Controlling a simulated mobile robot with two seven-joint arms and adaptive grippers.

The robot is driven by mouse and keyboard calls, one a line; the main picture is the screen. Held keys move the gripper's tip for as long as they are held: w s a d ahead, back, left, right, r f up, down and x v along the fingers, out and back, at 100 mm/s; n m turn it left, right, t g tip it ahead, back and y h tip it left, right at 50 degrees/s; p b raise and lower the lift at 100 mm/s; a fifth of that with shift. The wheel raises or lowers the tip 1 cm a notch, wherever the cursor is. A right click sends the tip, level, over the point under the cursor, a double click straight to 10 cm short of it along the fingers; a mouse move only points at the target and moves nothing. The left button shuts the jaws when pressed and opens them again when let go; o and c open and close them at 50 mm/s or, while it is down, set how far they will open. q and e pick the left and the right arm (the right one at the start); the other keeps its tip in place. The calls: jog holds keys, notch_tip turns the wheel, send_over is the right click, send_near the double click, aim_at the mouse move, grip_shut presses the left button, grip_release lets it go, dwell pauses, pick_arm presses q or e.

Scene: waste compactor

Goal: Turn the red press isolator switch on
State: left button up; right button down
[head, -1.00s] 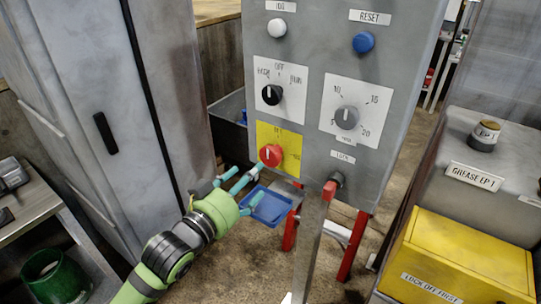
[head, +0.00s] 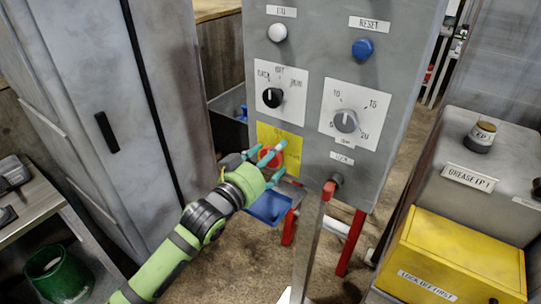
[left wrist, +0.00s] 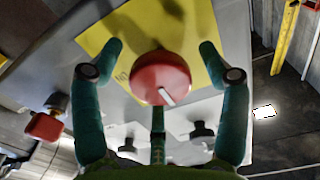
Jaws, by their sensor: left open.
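The red isolator switch (head: 268,157) is a round knob on a yellow plate (head: 290,139) at the lower left of the grey control panel (head: 310,80). In the left wrist view the red knob (left wrist: 160,77) has a white pointer mark near its lower edge. My left gripper (head: 266,160) is open in front of the knob, with teal fingers on both sides of it. In the left wrist view the fingers (left wrist: 160,62) stand apart around the knob, without visible contact. The fingers partly hide the knob and plate in the head view. My right gripper is not in view.
Above are a black selector (head: 272,97), a grey dial (head: 346,121), a white button (head: 277,33) and a blue button (head: 362,48). A red-ended lever (head: 328,191) sits right of the gripper. A grey cabinet (head: 80,110) stands left, a yellow box (head: 455,262) right.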

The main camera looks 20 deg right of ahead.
pick_arm(q)
jog(key=c, duration=1.1)
jog(key=shift+c, duration=0.2)
jog(key=shift+m, duration=0.3)
jog(key=m, duration=0.3)
jog(key=shift+m, duration=0.3)
jog(key=m, duration=0.4)
jog(key=shift+m, duration=0.3)
jog(key=m, duration=0.4)
jog(key=shift+r, duration=0.1)
jog(key=shift+m+p, duration=0.45)
jog(key=shift+m, duration=2.05)
